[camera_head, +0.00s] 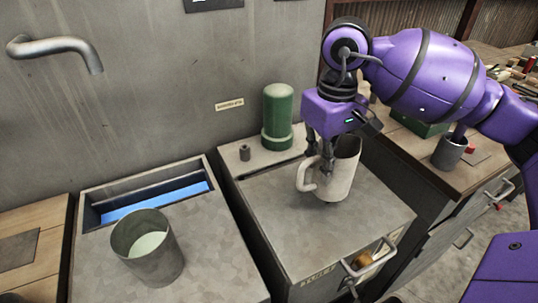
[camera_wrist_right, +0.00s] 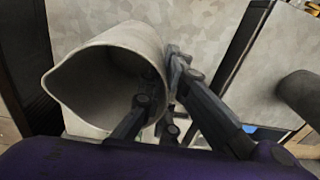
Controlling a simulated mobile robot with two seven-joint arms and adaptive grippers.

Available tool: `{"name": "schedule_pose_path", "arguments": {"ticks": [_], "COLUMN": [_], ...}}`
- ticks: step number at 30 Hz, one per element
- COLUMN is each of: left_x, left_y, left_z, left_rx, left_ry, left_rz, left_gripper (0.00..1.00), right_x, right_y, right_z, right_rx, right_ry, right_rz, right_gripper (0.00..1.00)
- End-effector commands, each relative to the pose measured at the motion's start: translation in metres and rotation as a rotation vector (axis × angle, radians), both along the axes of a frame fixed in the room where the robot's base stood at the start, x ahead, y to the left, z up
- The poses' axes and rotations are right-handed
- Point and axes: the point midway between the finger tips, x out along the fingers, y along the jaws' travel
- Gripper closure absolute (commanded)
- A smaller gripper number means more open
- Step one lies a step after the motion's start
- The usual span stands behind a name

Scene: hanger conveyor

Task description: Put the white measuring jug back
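The white measuring jug (camera_head: 340,174) is upright at the metal cabinet top on the right in the head view, its handle on the left side. I cannot tell whether its base touches the surface. My right gripper (camera_head: 321,158) reaches down at the jug's rim above the handle. In the right wrist view, the jug (camera_wrist_right: 105,55) has its open mouth toward the left. The right gripper (camera_wrist_right: 160,78) has one finger inside the jug and one outside, closed in on the wall between them. The handle is hidden there. My left gripper is not in view.
A grey metal pot (camera_head: 150,262) with pale contents stands on the left cabinet. A blue-bottomed slot (camera_head: 155,202) lies behind the pot. The cabinet top before the jug is clear.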

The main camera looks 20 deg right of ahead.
Motion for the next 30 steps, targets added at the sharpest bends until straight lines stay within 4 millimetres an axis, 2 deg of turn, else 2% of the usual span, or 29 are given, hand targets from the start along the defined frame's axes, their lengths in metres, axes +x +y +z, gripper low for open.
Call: {"name": "schedule_pose_path", "arguments": {"ticks": [7, 13, 25, 30], "left_x": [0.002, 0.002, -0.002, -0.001], "left_y": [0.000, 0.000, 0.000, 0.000], "left_z": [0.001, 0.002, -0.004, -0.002], "left_rx": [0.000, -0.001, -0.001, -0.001], "left_ry": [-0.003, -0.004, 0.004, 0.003], "left_rz": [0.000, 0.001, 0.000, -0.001], "left_gripper": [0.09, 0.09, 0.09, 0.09], "right_x": [0.011, 0.011, 0.011, 0.011], "right_y": [-0.004, -0.004, -0.004, -0.004], "right_z": [-0.014, -0.042, -0.049, -0.047], "right_rx": [0.001, 0.001, 0.000, 0.000], "right_ry": [0.001, 0.000, -0.001, -0.002], "right_rz": [-0.001, 0.001, 0.001, 0.001], "right_gripper": [1.00, 1.00, 1.00, 0.78]}}
